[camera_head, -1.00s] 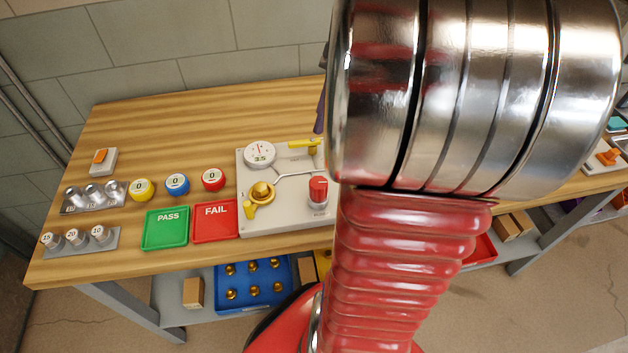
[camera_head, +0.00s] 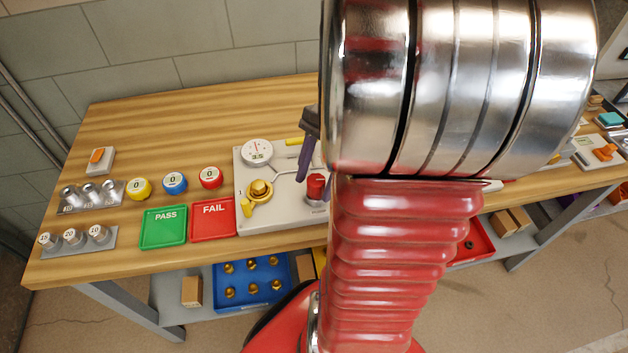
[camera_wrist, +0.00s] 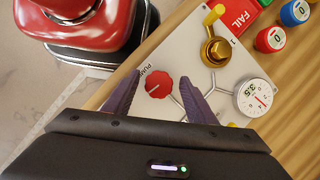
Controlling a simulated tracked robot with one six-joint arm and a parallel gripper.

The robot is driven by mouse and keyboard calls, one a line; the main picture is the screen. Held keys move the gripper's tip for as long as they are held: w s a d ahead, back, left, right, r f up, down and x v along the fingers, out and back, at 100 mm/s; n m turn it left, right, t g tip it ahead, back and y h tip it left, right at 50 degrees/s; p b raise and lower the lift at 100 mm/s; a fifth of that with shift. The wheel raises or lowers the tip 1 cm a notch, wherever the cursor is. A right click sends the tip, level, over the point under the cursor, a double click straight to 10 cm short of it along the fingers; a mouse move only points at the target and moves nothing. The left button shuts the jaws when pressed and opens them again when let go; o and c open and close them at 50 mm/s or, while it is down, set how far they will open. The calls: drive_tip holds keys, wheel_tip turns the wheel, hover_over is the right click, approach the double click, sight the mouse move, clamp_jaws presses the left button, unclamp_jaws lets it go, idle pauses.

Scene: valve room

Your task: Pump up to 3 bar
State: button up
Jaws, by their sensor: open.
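A light grey panel (camera_head: 285,215) on the bench carries a red pump knob (camera_head: 316,186), a white round gauge (camera_head: 257,151) and a brass fitting (camera_head: 259,189) with a yellow lever. In the wrist view the red knob (camera_wrist: 158,86) is lobed, with "PUMP" lettering beside it. The gauge (camera_wrist: 254,97) shows the figure 3.5; its needle is too small to read surely. My gripper (camera_wrist: 159,76) is open, its purple fingers on either side of the knob with gaps; contact is not visible. In the head view, a finger (camera_head: 308,140) shows above the knob.
A green PASS tray (camera_head: 164,228) and a red FAIL tray (camera_head: 213,219) lie left of the panel. Red, blue and yellow round pieces stand behind them. A yellow handle (camera_head: 294,141) at the panel's back is partly hidden. My arm hides the bench's middle.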

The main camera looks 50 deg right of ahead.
drive_tip(key=shift+a+f, duration=0.15)
drive_tip(key=shift+f, duration=0.15)
drive_tip(key=shift+c, duration=0.2)
drive_tip(key=c, duration=1)
drive_tip(key=shift+n, duration=0.3)
drive_tip(key=shift+n+g, duration=0.3)
drive_tip(key=shift+n, duration=0.3)
drive_tip(key=shift+w, duration=0.1)
drive_tip(key=o, duration=1)
